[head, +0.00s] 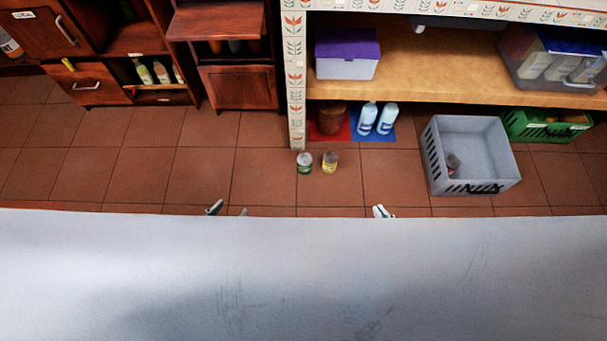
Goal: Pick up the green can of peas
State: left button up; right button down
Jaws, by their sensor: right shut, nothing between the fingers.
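The green can (304,167) stands upright on the tiled floor near the corner post of the shelf. My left gripper (229,210) is to the left of the can and nearer to me; its two fingertips show apart, with nothing seen between them. My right gripper (383,211) is to the right of the can and nearer to me; its fingertips are together and empty. Neither gripper touches the can. Most of both grippers and both arms is hidden below a pale surface that fills the lower part of the head view.
A yellow can (330,163) stands just right of the green one. A grey crate (432,162) with a can inside is further right, beside a green crate (515,126). Floor left of the cans is clear.

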aim_at(305, 161)
jog(key=i+l, duration=0.4)
jog(key=i+l+u, duration=0.1)
jog(key=i+l, duration=0.3)
jog(key=l, duration=0.25)
jog(key=i+l, duration=0.4)
jog(key=l, duration=0.15)
